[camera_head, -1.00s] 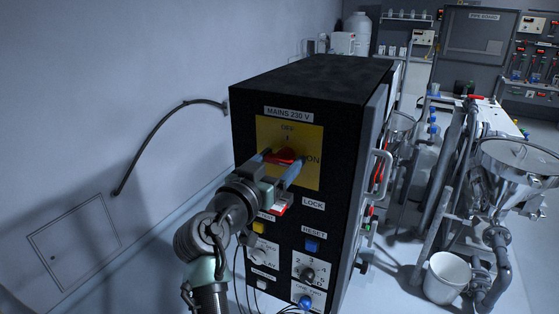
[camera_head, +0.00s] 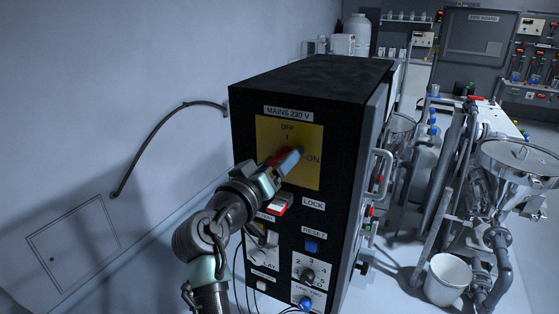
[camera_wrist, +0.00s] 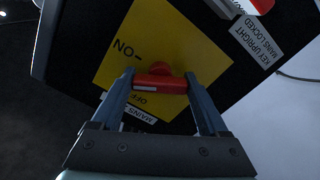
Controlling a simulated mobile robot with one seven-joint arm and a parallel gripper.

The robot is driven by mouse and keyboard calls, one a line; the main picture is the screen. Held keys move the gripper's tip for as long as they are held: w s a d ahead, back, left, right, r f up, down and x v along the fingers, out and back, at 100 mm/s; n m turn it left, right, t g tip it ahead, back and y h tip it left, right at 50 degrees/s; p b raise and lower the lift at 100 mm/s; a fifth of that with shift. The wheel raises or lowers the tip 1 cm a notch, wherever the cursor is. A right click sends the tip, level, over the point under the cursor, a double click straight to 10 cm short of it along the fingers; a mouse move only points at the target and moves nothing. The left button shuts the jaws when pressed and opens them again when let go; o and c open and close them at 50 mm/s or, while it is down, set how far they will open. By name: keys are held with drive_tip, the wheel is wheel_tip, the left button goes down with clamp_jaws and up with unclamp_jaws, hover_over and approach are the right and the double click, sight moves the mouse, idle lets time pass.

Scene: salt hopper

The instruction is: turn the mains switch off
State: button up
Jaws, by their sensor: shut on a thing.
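The mains switch is a red handle (camera_head: 270,158) on a yellow plate (camera_head: 307,178), marked OFF at the top and ON at the right, under the MAINS 230 V label. My gripper (camera_head: 285,160) is shut on the handle and mostly hides it in the head view. In the wrist view the red handle (camera_wrist: 160,84) spans between the fingertips of my gripper (camera_wrist: 160,88), with a white mark near its left end. OFF is partly covered below the handle, and ON shows at upper left. I cannot tell exactly which mark the handle points to.
The black cabinet (camera_head: 258,92) also carries a LOCK label (camera_head: 313,204), a blue reset button (camera_head: 312,246) and a rotary knob (camera_head: 308,274) lower down. A grey handle (camera_head: 382,170) projects on its right side. Pipework and a metal hopper (camera_head: 515,160) stand to the right.

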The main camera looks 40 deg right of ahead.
drive_tip(key=n+p, duration=0.1)
drive_tip(key=n, duration=0.4)
drive_tip(key=shift+r+n+p, duration=0.1)
drive_tip(key=shift+n+p, duration=0.3)
drive_tip(key=n+p, duration=0.1)
drive_tip(key=n, duration=0.2)
drive_tip(key=shift+p, duration=0.35)
drive_tip(key=shift+n+p, duration=0.65)
drive_tip(key=shift+n, duration=1.05)
drive_tip(key=o, duration=1.2)
drive_tip(key=shift+o, duration=0.2)
drive_tip(key=shift+s+a+f, duration=0.15)
drive_tip(key=shift+a+f, duration=0.05)
drive_tip(key=shift+a, duration=0.4)
drive_tip(key=b+v, duration=0.4)
drive_tip(key=v, duration=0.8)
drive_tip(key=shift+b, duration=0.3)
